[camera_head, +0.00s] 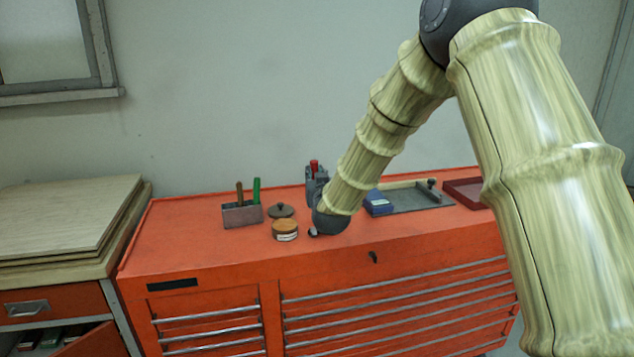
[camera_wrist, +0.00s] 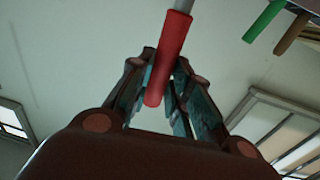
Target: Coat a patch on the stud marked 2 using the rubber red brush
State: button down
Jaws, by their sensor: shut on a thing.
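My gripper (camera_head: 317,182) is low over the orange cabinet top, partly hidden by my own arm. It is shut on a red handle (camera_head: 314,165), taken to be the red brush. In the wrist view the red handle (camera_wrist: 168,58) lies between the fingers (camera_wrist: 165,85), with a grey shaft running out of the top of the picture. The brush's bristles are out of sight. A grey plate (camera_head: 408,199) with a small dark upright piece (camera_head: 432,186) lies right of my arm. No number 2 is readable, so I cannot tell which stud is marked 2.
A grey holder (camera_head: 243,216) has green (camera_head: 257,190) and brown (camera_head: 240,192) handles standing in it. A tan jar (camera_head: 285,231) and a dark round lid (camera_head: 281,210) are close left of my gripper. A blue block (camera_head: 378,205) and a dark red tray (camera_head: 466,197) are to the right.

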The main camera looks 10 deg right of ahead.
jog(key=shift+f+b, duration=1.5)
jog(key=shift+f, duration=2.4)
jog(key=shift+w+d+p, duration=0.7)
jog(key=shift+d+p, duration=0.1)
jog(key=shift+d, duration=3)
jog(key=shift+s+a+b, duration=0.55)
jog(key=shift+s+a, duration=0.05)
jog(key=shift+a, duration=3.25)
notch_tip(320, 180, up, 8)
jog(key=p, duration=0.3)
jog(key=shift+f, duration=0.15)
